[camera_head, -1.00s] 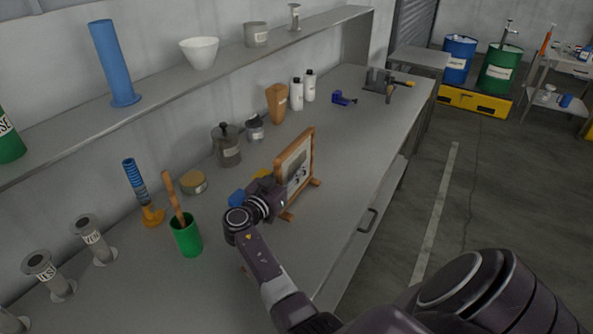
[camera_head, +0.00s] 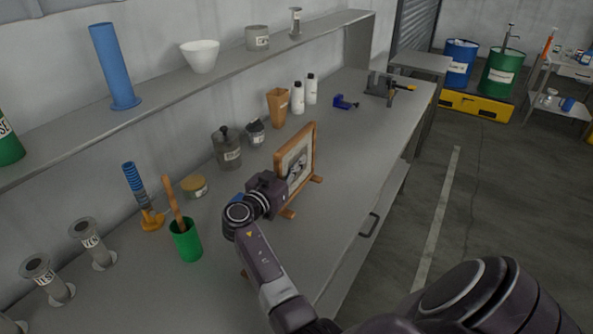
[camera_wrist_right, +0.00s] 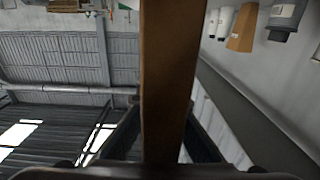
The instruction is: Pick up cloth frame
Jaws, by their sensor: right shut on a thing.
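The cloth frame (camera_head: 301,164) is a wooden frame with a pale picture-like panel, upright on wooden feet at the grey bench. My right gripper (camera_head: 270,188) is at its near left side, shut on the frame's wooden edge. In the right wrist view the wooden bar of the cloth frame (camera_wrist_right: 168,75) runs up the middle, between the two dark fingers. The fingertips are partly hidden behind the bar. I cannot tell whether the feet touch the bench. My left gripper is not in view.
A green cup (camera_head: 187,243) with a wooden handle stands left of my right gripper. A grey lidded jar (camera_head: 228,152), a tan beaker (camera_head: 278,106) and white bottles (camera_head: 298,98) stand behind along the wall.

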